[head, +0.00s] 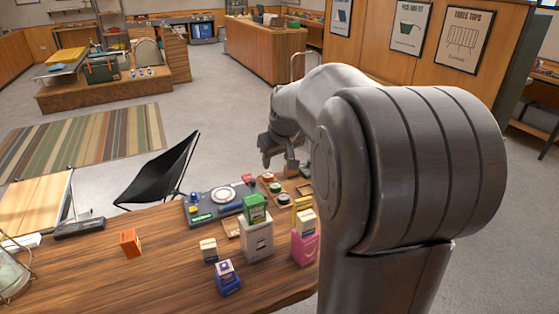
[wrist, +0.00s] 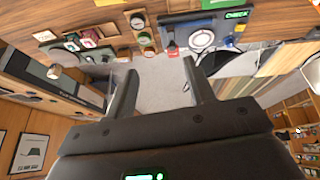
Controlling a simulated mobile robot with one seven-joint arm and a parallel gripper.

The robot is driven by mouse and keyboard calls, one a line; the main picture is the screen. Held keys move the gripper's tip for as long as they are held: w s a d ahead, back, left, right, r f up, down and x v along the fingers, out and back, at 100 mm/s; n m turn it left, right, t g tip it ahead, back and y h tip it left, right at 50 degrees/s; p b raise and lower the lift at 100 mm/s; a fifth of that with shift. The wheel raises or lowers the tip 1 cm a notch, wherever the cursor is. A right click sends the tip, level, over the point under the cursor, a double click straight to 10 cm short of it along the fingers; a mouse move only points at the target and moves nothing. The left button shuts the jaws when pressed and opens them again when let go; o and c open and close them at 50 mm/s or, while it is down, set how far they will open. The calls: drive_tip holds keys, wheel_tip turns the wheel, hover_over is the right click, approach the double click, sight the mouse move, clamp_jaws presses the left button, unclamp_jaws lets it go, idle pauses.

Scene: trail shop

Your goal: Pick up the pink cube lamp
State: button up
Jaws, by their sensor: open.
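My gripper (head: 279,162) is open and empty, held out past the far edge of the wooden counter. In the wrist view its two fingers (wrist: 160,68) are spread with grey floor between them. A pink box-like thing (head: 304,250) stands on the counter right of the white box, with a yellow part and a small pale block at its top. My arm's edge lies close to it in the picture. I cannot tell whether it is the pink cube lamp. A small pink-red patch (wrist: 88,39) shows in the wrist view; I cannot tell what it is.
The counter (head: 90,270) holds a white box (head: 257,243) with a green pack (head: 255,208), an orange box (head: 130,242), a blue block (head: 228,284) and a dark console (head: 220,198). A black chair (head: 160,175) stands beyond. The counter's left part has free room.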

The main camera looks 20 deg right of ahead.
drive_tip(key=shift+m+t+y, duration=0.3)
drive_tip(key=shift+m+t, duration=0.1)
drive_tip(key=shift+t, duration=0.1)
drive_tip(key=w+d+f, duration=0.4)
drive_tip(key=d+f, duration=0.3)
drive_tip(key=d, duration=0.2)
drive_tip(key=w+d+f, duration=0.5)
drive_tip(key=d+f, duration=0.2)
drive_tip(key=d, duration=0.2)
drive_tip(key=w+d+f, duration=0.4)
drive_tip(key=d+f, duration=0.3)
drive_tip(key=d, duration=0.2)
drive_tip(key=shift+w+f, duration=0.4)
drive_tip(key=shift+s+x, duration=0.2)
drive_tip(key=shift+x, duration=2.85)
drive_tip(key=shift+d+f, duration=0.1)
drive_tip(key=shift+c, duration=0.6)
drive_tip(key=c, duration=0.7)
drive_tip(key=shift+o, duration=0.2)
